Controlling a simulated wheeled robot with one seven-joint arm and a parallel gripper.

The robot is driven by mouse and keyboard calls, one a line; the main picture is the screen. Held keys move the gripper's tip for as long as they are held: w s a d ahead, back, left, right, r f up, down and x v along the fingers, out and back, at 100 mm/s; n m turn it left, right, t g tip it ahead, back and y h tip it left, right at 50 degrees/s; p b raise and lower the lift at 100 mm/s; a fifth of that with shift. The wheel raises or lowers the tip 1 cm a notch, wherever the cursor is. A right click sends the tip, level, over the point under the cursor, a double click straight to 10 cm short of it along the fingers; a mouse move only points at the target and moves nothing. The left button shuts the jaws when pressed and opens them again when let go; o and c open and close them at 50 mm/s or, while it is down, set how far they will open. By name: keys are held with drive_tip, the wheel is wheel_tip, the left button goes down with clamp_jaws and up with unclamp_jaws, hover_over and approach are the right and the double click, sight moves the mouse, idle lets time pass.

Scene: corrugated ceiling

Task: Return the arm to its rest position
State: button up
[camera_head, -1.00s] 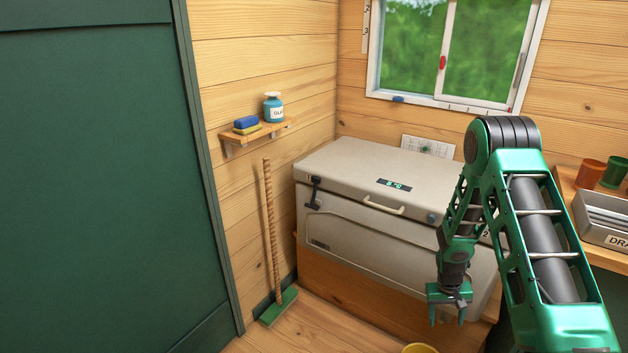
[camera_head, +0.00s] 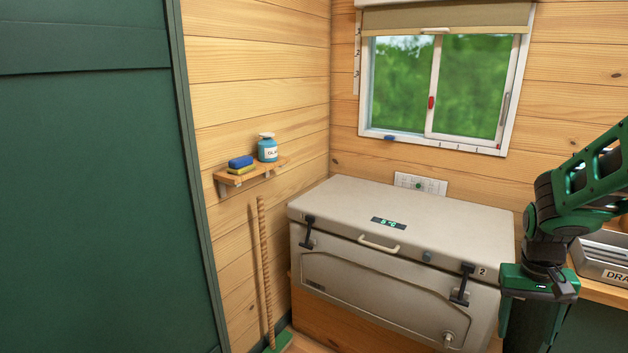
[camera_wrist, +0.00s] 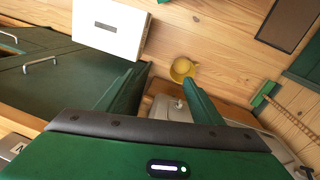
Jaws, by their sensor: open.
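My gripper (camera_head: 529,322) hangs at the right in the head view, its fingers pointing down beside the right end of the beige cooler box (camera_head: 400,265). My green and black arm comes in from the right edge above it. In the wrist view, the two green fingers of my gripper (camera_wrist: 160,82) stand apart with nothing between them. Past the fingers lie the wooden floor, a yellow bucket (camera_wrist: 182,69) and part of the cooler box.
A labelled grey tray (camera_head: 603,262) sits on a wooden counter at the right. A shelf (camera_head: 250,175) holds a blue bottle and sponges; a broom (camera_head: 266,275) leans below. The wrist view shows a white box (camera_wrist: 110,25) on the floor and dark green cabinets (camera_wrist: 60,85).

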drive_tip(key=s+a+r, duration=0.2)
drive_tip(key=s+r, duration=0.2)
drive_tip(key=s, duration=0.5)
drive_tip(key=s+a+r+m+y, duration=0.1)
drive_tip(key=s+a+r, duration=0.1)
drive_tip(key=s, duration=0.6)
drive_tip(key=shift+s+a+r+m+y, duration=0.3)
drive_tip(key=shift+s+a+r, duration=0.05)
drive_tip(key=shift+r, duration=0.5)
drive_tip(key=shift+w, duration=0.15)
drive_tip(key=shift+w+f, duration=0.25)
drive_tip(key=shift+w, duration=0.25)
